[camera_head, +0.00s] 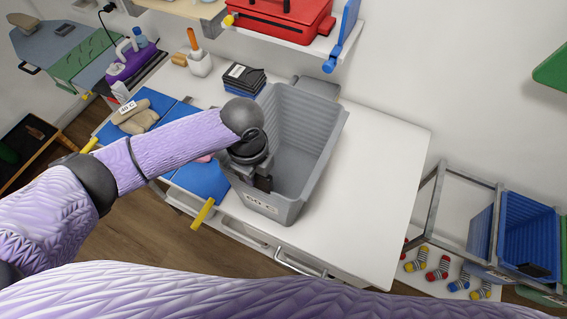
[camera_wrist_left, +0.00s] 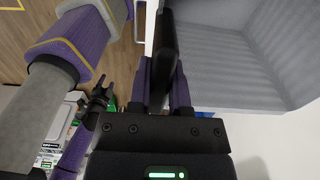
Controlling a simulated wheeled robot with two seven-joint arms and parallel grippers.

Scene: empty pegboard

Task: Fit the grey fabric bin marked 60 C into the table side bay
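The grey bin (camera_head: 310,125) stands on the white table, tilted across the head view, its label on the near end. Its grey wall fills the upper right of the left wrist view (camera_wrist_left: 225,60). My left gripper (camera_head: 262,182) is at the bin's near end, above the label. In the left wrist view its fingers (camera_wrist_left: 163,85) are closed around a dark upright tab beside the bin wall, apparently its handle. A metal frame (camera_head: 437,195) stands right of the table; its table-side bay looks empty. My right gripper (camera_wrist_left: 98,97) shows small in the left wrist view, finger gap unclear.
A blue bin (camera_head: 528,232) fills the frame's other bay. Several striped socks (camera_head: 437,268) lie below the frame. Black folded cloths (camera_head: 243,76) and a blue mat (camera_head: 172,110) are left of the bin. A shelf with a red case (camera_head: 285,18) hangs above. The table's right part is clear.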

